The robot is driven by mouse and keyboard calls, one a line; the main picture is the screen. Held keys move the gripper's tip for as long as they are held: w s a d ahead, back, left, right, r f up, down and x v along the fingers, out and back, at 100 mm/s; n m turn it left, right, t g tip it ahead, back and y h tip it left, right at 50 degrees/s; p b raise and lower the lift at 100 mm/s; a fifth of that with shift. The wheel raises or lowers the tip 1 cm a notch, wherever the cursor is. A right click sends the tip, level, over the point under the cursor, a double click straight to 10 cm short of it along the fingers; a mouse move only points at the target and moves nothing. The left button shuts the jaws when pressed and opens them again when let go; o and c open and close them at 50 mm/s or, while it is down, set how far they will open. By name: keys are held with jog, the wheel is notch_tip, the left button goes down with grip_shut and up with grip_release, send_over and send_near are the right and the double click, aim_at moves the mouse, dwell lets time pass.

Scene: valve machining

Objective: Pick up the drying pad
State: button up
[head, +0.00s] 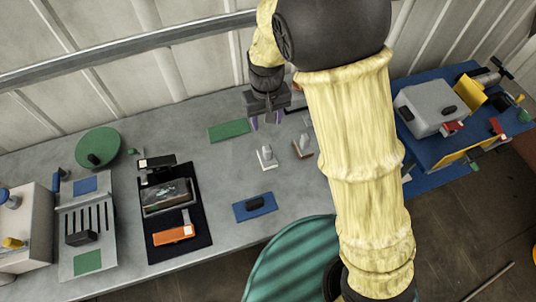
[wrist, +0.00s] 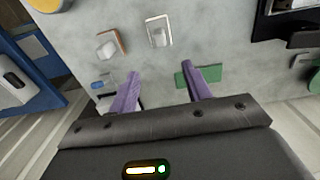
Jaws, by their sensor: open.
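No label marks the drying pad, so I cannot tell which piece it is. A flat green pad (head: 229,131) lies on the grey bench at the back; it also shows in the wrist view (wrist: 209,75), partly behind a finger. A blue pad with a dark grip (head: 254,206) lies near the bench's front edge. A white block on a pale plate (head: 267,158) and one on a brown plate (head: 303,146) stand between them. My gripper (head: 266,120) is open, its purple fingers (wrist: 160,72) apart with nothing between them, above the back of the bench, right of the green pad.
A small blue-and-white piece (wrist: 102,83) lies beside one finger. A black mat (head: 185,240) with an orange block (head: 174,235) is left. A green disc (head: 98,147) and slotted plate (head: 86,240) are farther left. A blue cart (head: 440,150) stands right, beyond my arm.

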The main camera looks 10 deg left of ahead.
aim_at(267, 147)
jog(key=f+p, duration=0.1)
jog(key=f, duration=0.5)
jog(key=f+p, duration=0.1)
jog(key=f, duration=0.4)
jog(key=shift+s+f, duration=0.2)
jog(key=shift+f, duration=0.2)
jog(key=shift+d+f+p, duration=0.1)
jog(key=shift+f+p, duration=0.85)
jog(key=shift+f, duration=1.65)
grip_shut()
